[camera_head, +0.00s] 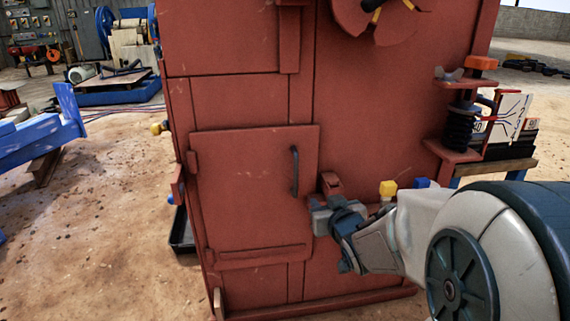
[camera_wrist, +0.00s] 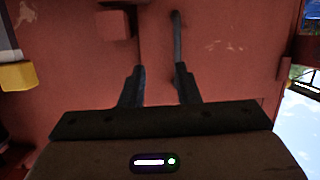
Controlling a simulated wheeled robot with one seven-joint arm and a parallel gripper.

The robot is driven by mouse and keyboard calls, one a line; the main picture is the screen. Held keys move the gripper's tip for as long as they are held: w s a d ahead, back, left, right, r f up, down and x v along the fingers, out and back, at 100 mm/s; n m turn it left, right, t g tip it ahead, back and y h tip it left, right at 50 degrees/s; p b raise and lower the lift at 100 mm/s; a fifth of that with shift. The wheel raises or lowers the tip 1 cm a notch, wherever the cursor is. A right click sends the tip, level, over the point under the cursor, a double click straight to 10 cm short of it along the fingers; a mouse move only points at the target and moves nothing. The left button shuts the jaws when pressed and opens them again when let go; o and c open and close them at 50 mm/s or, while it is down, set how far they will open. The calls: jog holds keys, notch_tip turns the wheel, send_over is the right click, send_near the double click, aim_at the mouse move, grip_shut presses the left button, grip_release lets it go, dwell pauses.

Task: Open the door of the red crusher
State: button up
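The red crusher (camera_head: 390,100) stands upright in the middle of the head view. Its door (camera_head: 240,190) is a flat red panel that looks shut against the body. A dark vertical bar handle (camera_head: 294,172) sits near the door's right edge. My gripper (camera_head: 321,215) is just right of the handle and below its middle, close to the crusher's face. In the wrist view my gripper (camera_wrist: 160,72) has its two fingers apart with nothing between them. The handle (camera_wrist: 177,38) lies in line with the right fingertip there; whether they touch cannot be told.
A red block (camera_head: 330,184) juts out just above my gripper; it also shows in the wrist view (camera_wrist: 113,23). A yellow knob (camera_head: 388,188) is to the right. A blue frame (camera_head: 45,132) stands at the left, with bare ground between it and the crusher.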

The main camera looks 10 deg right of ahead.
aim_at(297, 166)
jog(key=w+r+t+y+p, duration=0.1)
jog(key=p, duration=0.1)
jog(key=w+a+r+y+p, duration=0.1)
jog(key=p, duration=0.2)
jog(key=w+r+n+t+y+p, duration=0.1)
jog(key=p, duration=0.2)
jog(key=shift+w+a+r+t, duration=0.1)
jog(key=shift+a+r+t, duration=0.2)
jog(key=shift+a, duration=0.1)
jog(key=p, duration=0.2)
jog(key=shift+w+f+p, duration=0.1)
jog(key=shift+w+p, duration=0.05)
jog(key=shift+p, duration=0.2)
jog(key=x, duration=0.7)
jog(key=b+x, duration=0.1)
jog(key=x, duration=0.3)
jog(key=shift+f, duration=0.25)
grip_shut()
